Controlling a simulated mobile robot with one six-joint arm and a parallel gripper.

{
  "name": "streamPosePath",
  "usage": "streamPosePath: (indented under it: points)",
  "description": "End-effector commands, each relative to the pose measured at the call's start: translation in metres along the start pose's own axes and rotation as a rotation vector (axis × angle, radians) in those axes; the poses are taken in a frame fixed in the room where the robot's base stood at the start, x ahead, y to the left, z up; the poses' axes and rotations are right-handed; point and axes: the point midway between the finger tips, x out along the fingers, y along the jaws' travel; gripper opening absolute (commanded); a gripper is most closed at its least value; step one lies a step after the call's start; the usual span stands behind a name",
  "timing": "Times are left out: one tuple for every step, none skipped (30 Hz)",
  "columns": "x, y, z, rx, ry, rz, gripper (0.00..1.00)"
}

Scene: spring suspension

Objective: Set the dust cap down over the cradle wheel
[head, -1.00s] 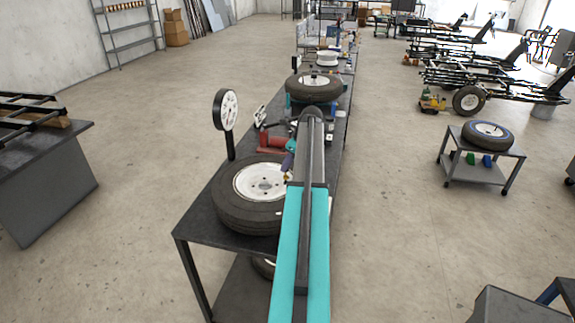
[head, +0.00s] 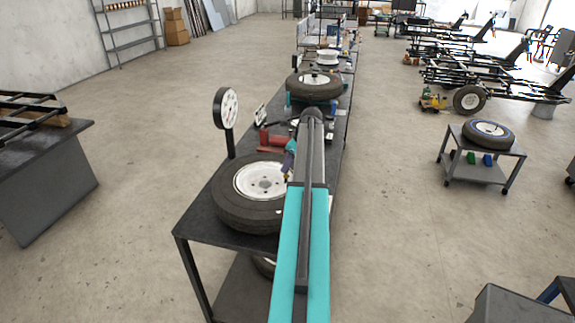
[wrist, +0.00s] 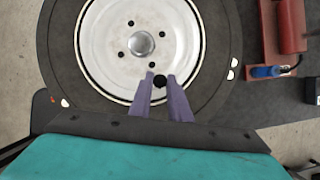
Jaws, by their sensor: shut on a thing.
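A wheel with a black tyre (head: 235,212) and a white rim (head: 250,185) lies flat on the near end of the bench. It fills much of the wrist view (wrist: 185,45), with a silver dome at its hub (wrist: 141,43). My gripper (wrist: 160,78) is over the rim's near part, off the hub. Its purple fingers are shut on a small black round thing (wrist: 159,81), which appears to be the dust cap. Its height above the rim is hard to tell. A second wheel (head: 313,86) sits farther along the bench on a blue support. My arm hides part of the bench.
A round dial on a post (head: 226,107) stands left of the near wheel. A red tool (head: 272,141) lies just beyond it and shows at right in the wrist view (wrist: 291,25). A low cart (head: 470,170) with another wheel stands right; open floor lies between.

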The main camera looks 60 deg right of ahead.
Motion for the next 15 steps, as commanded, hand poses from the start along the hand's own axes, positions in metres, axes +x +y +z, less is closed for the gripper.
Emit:
streamPosePath:
  points:
    - [0.0011, 0.0000, -0.0005, 0.000, 0.000, 0.000, 0.00]
    - [0.0016, 0.0000, -0.0007, 0.000, 0.000, 0.000, 0.00]
    - [0.0022, 0.0000, -0.0009, 0.000, 0.000, 0.000, 0.00]
    - [0.0027, 0.0000, -0.0011, 0.000, 0.000, 0.000, 0.00]
    - [0.0031, 0.0000, -0.0013, 0.000, 0.000, 0.000, 0.00]
    - [0.0037, 0.0000, -0.0015, 0.000, 0.000, 0.000, 0.00]
    - [0.0042, 0.0000, -0.0017, 0.000, 0.000, 0.000, 0.00]
    - [0.0046, 0.0000, -0.0019, 0.000, 0.000, 0.000, 0.00]
    - [0.0052, -0.0001, -0.0022, 0.000, 0.000, 0.000, 0.00]
    - [0.0057, 0.0000, -0.0024, 0.000, 0.000, 0.000, 0.00]
    - [0.0061, 0.0000, -0.0026, 0.000, 0.000, 0.000, 0.00]
    - [0.0068, -0.0001, -0.0028, 0.000, 0.000, 0.000, 0.00]
    - [0.0072, 0.0000, -0.0029, 0.000, 0.000, 0.000, 0.00]
    - [0.0076, -0.0001, -0.0032, 0.000, 0.000, 0.000, 0.00]
    - [0.0082, 0.0000, -0.0034, 0.000, 0.000, 0.000, 0.00]
